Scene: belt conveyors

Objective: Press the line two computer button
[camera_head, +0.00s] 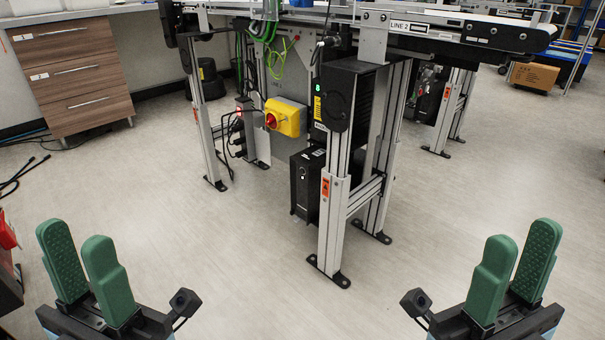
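The line two conveyor carries a "LINE 2" label (411,27) at the upper right. Under it, a dark upright unit that looks like the computer (367,101) is mounted between the grey legs. A small green light (318,87) shows on its left-facing side; I cannot tell whether this is the button. My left gripper (78,237) is at the lower left, with green fingers open and empty. My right gripper (518,242) is at the lower right, also open and empty. Both are well in front of the conveyor, touching nothing.
A yellow box with a red rotary switch (290,117) hangs left of the computer. A smaller black box (304,186) sits below, behind the front leg (331,225). Wooden drawers (72,75) stand at left. Floor (270,270) between my grippers and the conveyor is clear.

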